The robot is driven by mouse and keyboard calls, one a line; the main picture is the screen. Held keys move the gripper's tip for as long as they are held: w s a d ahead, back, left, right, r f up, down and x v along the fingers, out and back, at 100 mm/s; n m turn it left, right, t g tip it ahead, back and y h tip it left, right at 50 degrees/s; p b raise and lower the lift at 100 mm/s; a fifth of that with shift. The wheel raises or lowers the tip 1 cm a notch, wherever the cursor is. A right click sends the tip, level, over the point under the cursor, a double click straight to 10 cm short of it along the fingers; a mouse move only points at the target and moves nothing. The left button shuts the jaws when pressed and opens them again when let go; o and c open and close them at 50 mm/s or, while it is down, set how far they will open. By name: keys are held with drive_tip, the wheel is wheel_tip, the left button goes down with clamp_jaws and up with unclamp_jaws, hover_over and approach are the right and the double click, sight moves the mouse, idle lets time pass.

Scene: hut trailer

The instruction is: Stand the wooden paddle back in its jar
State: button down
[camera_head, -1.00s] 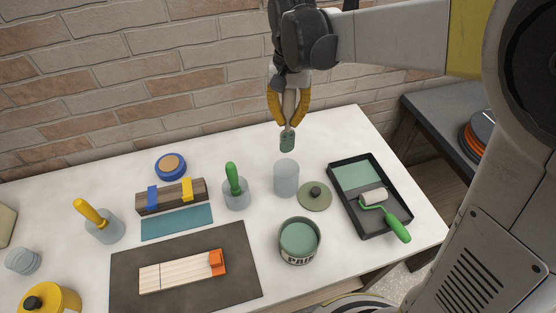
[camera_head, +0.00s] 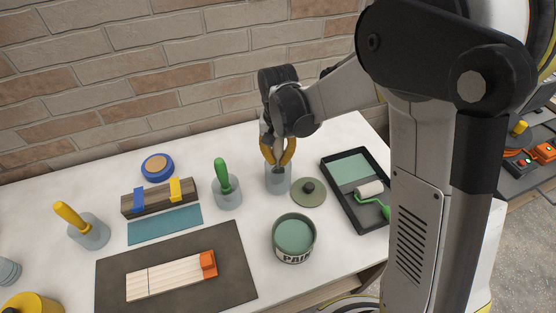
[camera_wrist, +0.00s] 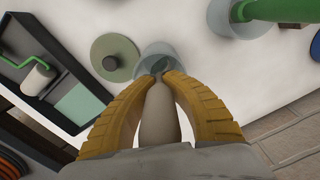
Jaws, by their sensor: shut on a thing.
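The clear grey jar (camera_head: 278,183) stands on the white table, left of the round green lid. My gripper (camera_head: 278,160) is directly above the jar, its yellow fingers shut on the wooden paddle. In the wrist view, the pale paddle handle (camera_wrist: 160,118) lies between the two yellow fingers (camera_wrist: 157,85). The paddle's lower end points into the jar (camera_wrist: 158,58), and its grey-green tip seems to be inside the jar's rim. Whether the tip touches the jar's bottom cannot be told.
The green lid (camera_head: 309,192) and open paint can (camera_head: 294,238) are close to the jar. A black roller tray (camera_head: 352,215) is at right. A second jar with a green-handled tool (camera_head: 227,190) stands at left. The brick wall (camera_head: 120,100) is behind.

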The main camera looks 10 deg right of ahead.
drive_tip(key=shift+f, duration=0.2)
drive_tip(key=c, duration=1.5)
unclamp_jaws()
drive_tip(key=shift+c, duration=0.2)
drive_tip(key=shift+r, duration=0.1)
drive_tip(key=shift+r, duration=0.1)
